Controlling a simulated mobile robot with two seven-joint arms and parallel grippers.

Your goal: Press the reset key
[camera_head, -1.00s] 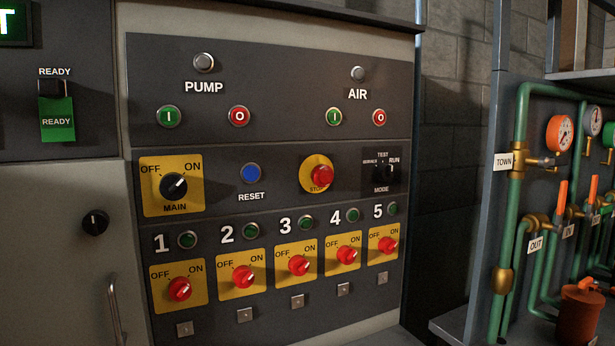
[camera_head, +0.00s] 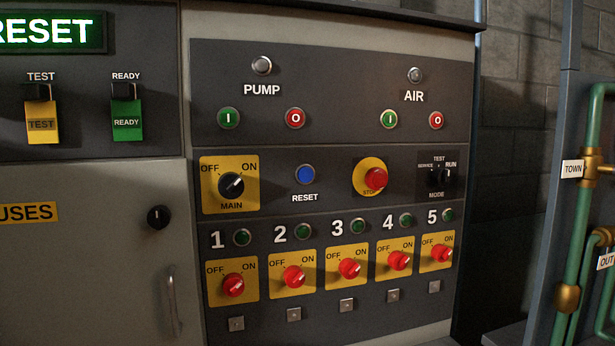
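The reset key is a round blue button (camera_head: 305,174) with a metal ring, in the middle row of the dark control panel (camera_head: 330,225). The white word RESET is printed below it. It lies between the yellow MAIN switch plate (camera_head: 208,192) and the red stop button (camera_head: 376,179) on its yellow disc. A green-lit display (camera_head: 50,31) at the upper left reads RESET, with its left end cut off. Neither of my grippers is in view, and nothing covers the blue button.
Above are PUMP and AIR buttons, green (camera_head: 228,118) and red (camera_head: 295,118). Below are several red rotary switches (camera_head: 294,277). Left is a grey cabinet door with a handle (camera_head: 172,300). Green pipes (camera_head: 580,220) stand at the right. The space before the panel looks clear.

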